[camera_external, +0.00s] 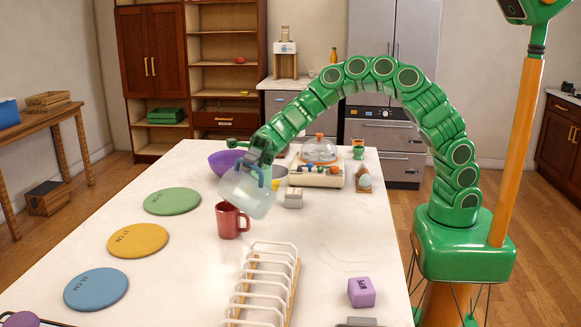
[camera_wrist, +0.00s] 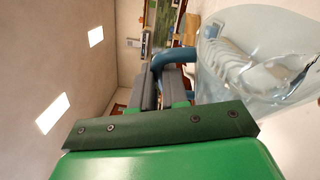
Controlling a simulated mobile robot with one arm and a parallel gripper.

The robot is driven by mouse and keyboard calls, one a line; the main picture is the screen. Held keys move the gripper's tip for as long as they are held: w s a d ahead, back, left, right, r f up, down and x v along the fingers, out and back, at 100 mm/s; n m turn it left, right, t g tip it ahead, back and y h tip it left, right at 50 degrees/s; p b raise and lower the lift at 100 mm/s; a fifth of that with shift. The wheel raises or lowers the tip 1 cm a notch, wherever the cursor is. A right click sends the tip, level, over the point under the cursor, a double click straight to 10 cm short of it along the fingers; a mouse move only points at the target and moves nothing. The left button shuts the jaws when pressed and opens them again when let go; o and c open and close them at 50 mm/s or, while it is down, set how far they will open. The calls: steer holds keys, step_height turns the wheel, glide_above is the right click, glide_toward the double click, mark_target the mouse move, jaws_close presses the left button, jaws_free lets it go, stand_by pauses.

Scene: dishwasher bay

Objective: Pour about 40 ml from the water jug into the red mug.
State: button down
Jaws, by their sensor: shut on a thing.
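The water jug (camera_external: 245,195) is pale, see-through and tilted, held in the air above and just behind the red mug (camera_external: 229,223). My gripper (camera_external: 262,160) is shut on the jug's blue handle. In the wrist view the gripper fingers (camera_wrist: 158,88) close on the blue handle (camera_wrist: 172,58), with the clear jug body (camera_wrist: 265,60) at the right. The red mug stands upright on the white table, its handle to the right. The jug overlaps the mug's top area in the external view. The mug's inside is hidden, and I cannot tell whether water is flowing.
A white dish rack (camera_external: 268,285) stands in front of the mug. Green (camera_external: 172,201), yellow (camera_external: 138,241) and blue (camera_external: 96,289) round mats lie left. A purple bowl (camera_external: 222,161) is behind the jug. A purple block (camera_external: 361,292) sits front right.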

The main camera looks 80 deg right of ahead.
mark_target(259, 172)
steer(key=shift+s, duration=0.15)
steer(key=shift+w+d+r+m+y, duration=0.2)
steer(key=shift+w+r+m+y, duration=0.15)
steer(key=shift+m, duration=0.35)
stand_by(1.1)
steer(key=shift+s, duration=0.1)
steer(key=s+n, duration=0.1)
steer(key=s+a+f+n+h, duration=0.1)
steer(key=s+f+n, duration=0.1)
steer(key=shift+s+a+f+n+h, duration=0.1)
steer(key=shift+a+f+n+h, duration=0.05)
steer(key=shift+a+n+h, duration=0.2)
steer(key=shift+s+a+n+h, duration=0.3)
steer(key=shift+s+n, duration=0.3)
steer(key=shift+n, duration=0.15)
steer(key=shift+s+a+f+n, duration=0.1)
steer(key=shift+s+f+n, duration=0.05)
steer(key=shift+s+n, duration=0.15)
steer(key=shift+h, duration=0.3)
stand_by(0.4)
